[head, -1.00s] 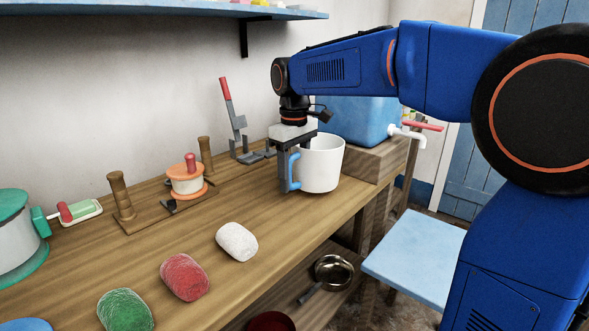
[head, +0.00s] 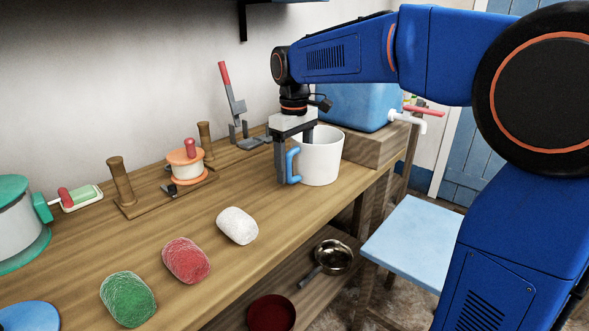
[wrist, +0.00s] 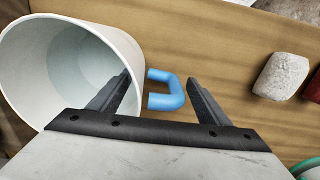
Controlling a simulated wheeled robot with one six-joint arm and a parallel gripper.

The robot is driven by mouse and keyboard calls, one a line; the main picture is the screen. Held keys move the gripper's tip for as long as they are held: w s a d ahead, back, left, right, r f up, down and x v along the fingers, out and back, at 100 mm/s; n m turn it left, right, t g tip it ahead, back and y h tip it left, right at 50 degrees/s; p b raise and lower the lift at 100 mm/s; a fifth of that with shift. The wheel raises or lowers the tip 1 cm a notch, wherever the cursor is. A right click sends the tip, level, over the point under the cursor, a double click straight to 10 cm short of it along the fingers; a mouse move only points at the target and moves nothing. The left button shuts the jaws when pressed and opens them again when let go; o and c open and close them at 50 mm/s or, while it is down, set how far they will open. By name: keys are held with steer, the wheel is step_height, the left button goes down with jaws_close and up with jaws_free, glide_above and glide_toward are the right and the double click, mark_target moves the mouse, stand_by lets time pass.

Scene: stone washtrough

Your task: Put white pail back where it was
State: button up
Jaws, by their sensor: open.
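The white pail (head: 321,160) stands upright on the wooden bench near its right end, with its blue handle (head: 293,166) turned to the left. My gripper (head: 296,158) points down at the handle side of the pail and is open. In the wrist view, the handle (wrist: 170,90) lies between the two spread fingers of my gripper (wrist: 160,84). One finger is at the pail's wall and rim, the other is beyond the handle's outer side. The pail (wrist: 75,60) looks empty inside. Whether a finger touches the pail is unclear.
A blue tank (head: 350,106) with a white tap sits on a wooden block behind the pail. White (head: 237,225), red (head: 186,260) and green (head: 128,299) lumps lie along the bench front. A lever stand (head: 237,115) is at the wall. A blue stool (head: 412,243) stands right.

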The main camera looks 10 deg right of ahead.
step_height(320, 180, up, 11)
steer(key=shift+f, duration=0.1)
stand_by(0.3)
